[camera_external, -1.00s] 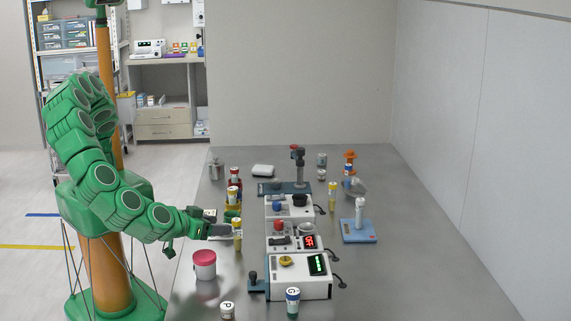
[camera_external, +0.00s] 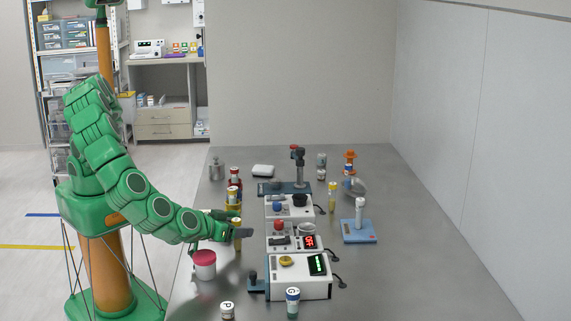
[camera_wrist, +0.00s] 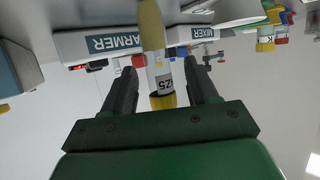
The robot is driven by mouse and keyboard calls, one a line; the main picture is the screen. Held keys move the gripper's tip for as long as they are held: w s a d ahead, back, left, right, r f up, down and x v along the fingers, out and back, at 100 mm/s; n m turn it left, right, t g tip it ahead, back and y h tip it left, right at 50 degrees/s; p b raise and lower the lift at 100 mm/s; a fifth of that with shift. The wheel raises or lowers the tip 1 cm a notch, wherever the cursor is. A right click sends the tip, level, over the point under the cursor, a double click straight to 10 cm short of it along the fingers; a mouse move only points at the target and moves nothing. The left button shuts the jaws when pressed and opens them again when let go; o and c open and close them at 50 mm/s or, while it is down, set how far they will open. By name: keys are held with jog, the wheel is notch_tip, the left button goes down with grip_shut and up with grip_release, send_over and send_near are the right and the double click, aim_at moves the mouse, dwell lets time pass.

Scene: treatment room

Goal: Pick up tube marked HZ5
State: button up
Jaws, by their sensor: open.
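The tube with a yellow cap and white label (camera_wrist: 163,82) stands between the two fingers of my gripper (camera_wrist: 160,70) in the wrist view, which is upside down. Its label shows "Z5"; the rest of the mark is turned out of sight. In the external view this tube (camera_external: 237,247) stands upright on the table, left of the devices, partly hidden by my gripper (camera_external: 240,233). The fingers are open, one on each side of the tube, with a gap visible beside it.
A pink-lidded tub (camera_external: 205,264) stands close in front of my gripper. Devices (camera_external: 300,277) line the table just to the right; two are labelled WARMER (camera_wrist: 115,43) and MIXER (camera_wrist: 200,32). Other tubes (camera_external: 234,195) stand behind. The table's right side is mostly clear.

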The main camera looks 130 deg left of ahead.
jog(key=shift+c, duration=0.4)
jog(key=c, duration=1)
jog(key=shift+o, duration=0.2)
jog(key=shift+r, duration=0.1)
